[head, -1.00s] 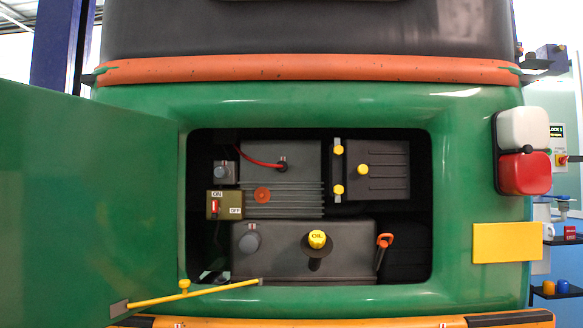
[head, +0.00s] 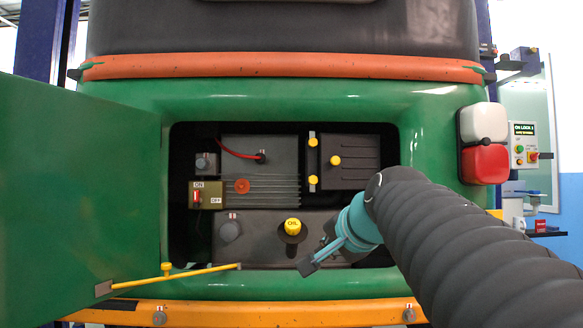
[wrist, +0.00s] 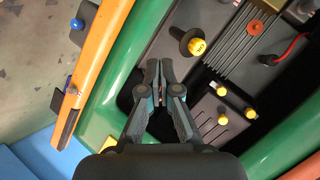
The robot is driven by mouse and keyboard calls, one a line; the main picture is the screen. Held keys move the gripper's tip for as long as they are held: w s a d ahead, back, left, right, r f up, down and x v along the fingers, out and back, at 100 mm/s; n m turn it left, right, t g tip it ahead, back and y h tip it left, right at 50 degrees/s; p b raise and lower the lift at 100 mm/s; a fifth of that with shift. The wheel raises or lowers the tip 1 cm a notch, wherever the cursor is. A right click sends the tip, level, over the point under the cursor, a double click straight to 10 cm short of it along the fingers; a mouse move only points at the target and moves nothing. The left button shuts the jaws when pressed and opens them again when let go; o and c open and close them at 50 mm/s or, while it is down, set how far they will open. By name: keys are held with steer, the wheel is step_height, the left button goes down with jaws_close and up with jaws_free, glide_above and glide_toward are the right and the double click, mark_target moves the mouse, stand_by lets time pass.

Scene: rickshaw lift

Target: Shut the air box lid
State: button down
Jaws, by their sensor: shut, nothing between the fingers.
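The air box is the dark ribbed box at the upper right of the engine bay, and its lid (head: 358,162) has a yellow knob (head: 335,161). Two more yellow knobs (head: 313,180) sit on a pale strip along its left side. The air box also shows in the wrist view (wrist: 212,128), low and right of my gripper. I cannot tell whether the lid sits fully flush. My gripper (head: 308,266) is in front of the bay's lower right, below the air box and apart from it. In the wrist view my gripper's fingers (wrist: 159,66) are together and empty.
The green door (head: 80,190) stands open at left, held by a yellow rod (head: 175,276). A dark tank with a yellow oil cap (head: 292,226) lies below the air box. The green bay frame and orange bumper (head: 250,312) edge the opening. My arm covers the lower right.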

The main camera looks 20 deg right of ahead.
mark_target(337, 159)
steer(key=w+d+r+m+t+h+b, duration=0.15)
steer(key=d+r+m, duration=0.3)
steer(key=r, duration=0.45)
steer(key=w+d+r+m+t, duration=0.3)
steer(key=d+r, duration=0.3)
steer(key=r, duration=0.4)
steer(key=shift+n, duration=0.25)
steer(key=w+p, duration=0.1)
steer(key=w, duration=0.3)
steer(key=w+d+f+p, duration=0.1)
steer(key=w, duration=0.4)
steer(key=w+p, duration=0.1)
steer(key=w, duration=0.3)
steer(key=shift+w+d+f, duration=0.15)
steer(key=shift+d, duration=0.05)
